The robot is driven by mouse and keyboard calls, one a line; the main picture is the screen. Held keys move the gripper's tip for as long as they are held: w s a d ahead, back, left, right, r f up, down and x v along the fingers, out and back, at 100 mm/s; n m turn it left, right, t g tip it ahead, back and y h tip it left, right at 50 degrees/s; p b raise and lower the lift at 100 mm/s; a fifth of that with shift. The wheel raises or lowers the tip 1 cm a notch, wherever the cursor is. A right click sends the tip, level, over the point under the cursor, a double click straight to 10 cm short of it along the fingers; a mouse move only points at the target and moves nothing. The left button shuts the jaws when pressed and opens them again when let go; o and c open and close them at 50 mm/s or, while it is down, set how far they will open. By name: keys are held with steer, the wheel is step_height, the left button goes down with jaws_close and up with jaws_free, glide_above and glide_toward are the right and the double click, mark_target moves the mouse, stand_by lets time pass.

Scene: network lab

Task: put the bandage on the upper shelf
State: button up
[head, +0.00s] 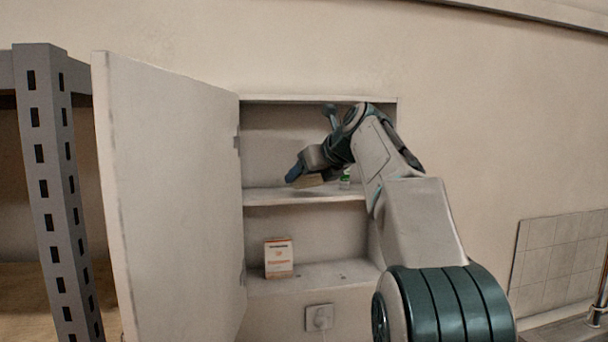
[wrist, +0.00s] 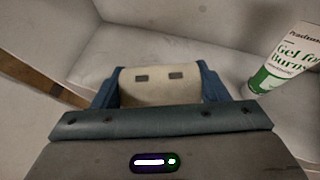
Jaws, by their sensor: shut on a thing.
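My gripper (head: 297,175) reaches into the open wall cabinet, in its upper compartment just above the upper shelf (head: 275,199). It is shut on a beige roll-like thing, the bandage (head: 311,182). In the wrist view the bandage (wrist: 160,84) sits between the two blue fingers of my gripper (wrist: 160,88). The bandage appears to be just over the shelf board; I cannot tell whether it touches it. The fingers hide part of it in the head view.
A white and green burn gel tube (wrist: 287,62) stands on the upper shelf, right of my gripper; the head view shows it too (head: 345,179). A white and orange box (head: 278,258) stands on the lower shelf. The cabinet door (head: 170,200) is open to the left.

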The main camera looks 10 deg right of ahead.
steer(key=shift+w+a+r+p, duration=0.1)
steer(key=shift+w+a+p, duration=0.15)
steer(key=shift+w, duration=0.3)
steer(key=shift+w+a+r+p, duration=0.1)
steer(key=shift+w+a, duration=0.15)
steer(key=shift+w, duration=0.25)
steer(key=shift+w+f, duration=0.1)
steer(key=shift+f, duration=0.6)
steer(key=shift+d+f, duration=0.1)
steer(key=shift+f, duration=0.15)
steer(key=shift+s, duration=0.35)
steer(key=shift+w+f, duration=0.15)
steer(key=shift+w, duration=0.05)
steer(key=o, duration=1)
steer(key=shift+o, duration=0.2)
